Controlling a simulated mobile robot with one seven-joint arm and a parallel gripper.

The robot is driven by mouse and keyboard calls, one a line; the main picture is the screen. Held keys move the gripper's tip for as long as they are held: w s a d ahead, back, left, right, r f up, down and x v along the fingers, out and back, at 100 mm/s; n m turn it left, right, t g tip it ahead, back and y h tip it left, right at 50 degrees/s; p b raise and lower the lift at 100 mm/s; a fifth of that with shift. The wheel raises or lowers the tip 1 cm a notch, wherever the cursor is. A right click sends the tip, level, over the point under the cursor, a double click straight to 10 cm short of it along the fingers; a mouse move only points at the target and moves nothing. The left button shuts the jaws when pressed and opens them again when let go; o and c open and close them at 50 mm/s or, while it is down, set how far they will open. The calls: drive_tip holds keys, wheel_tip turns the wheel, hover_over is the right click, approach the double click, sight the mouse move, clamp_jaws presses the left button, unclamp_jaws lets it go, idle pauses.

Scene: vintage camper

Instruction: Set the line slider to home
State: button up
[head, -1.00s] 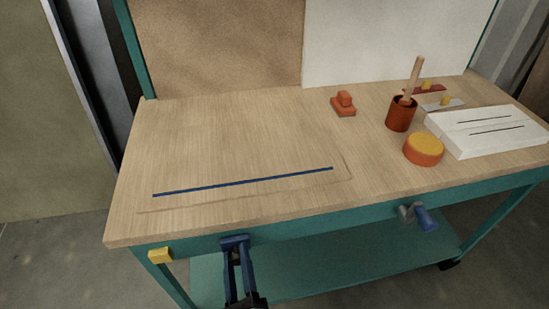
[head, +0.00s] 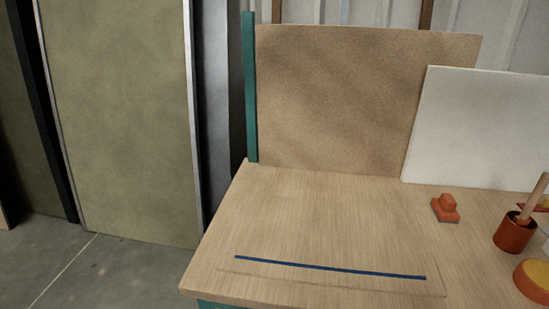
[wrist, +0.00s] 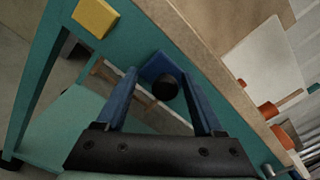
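A straight blue line (head: 330,267) lies along the front of the wooden bench top (head: 300,215), inside a thin outline. No separate handle or home mark shows on it, and I cannot tell which part is the slider. My gripper (wrist: 160,78) shows only in the wrist view, at the bench's teal front edge. Its two blue fingers stand apart. A blue piece (wrist: 163,62) with a dark round part (wrist: 165,88) shows between or just beyond the fingertips; I cannot tell whether they touch it.
An orange block (head: 445,208), a red cup (head: 514,233) with a stick and a yellow-topped round (head: 535,280) stand at the right. A brown board (head: 360,100) and a white board (head: 480,130) stand behind. A yellow block (wrist: 95,16) is on the front edge.

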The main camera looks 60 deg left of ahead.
drive_tip(key=shift+d, duration=0.15)
drive_tip(key=v, duration=1.2)
drive_tip(key=shift+s+d, duration=0.25)
drive_tip(key=shift+d, duration=0.05)
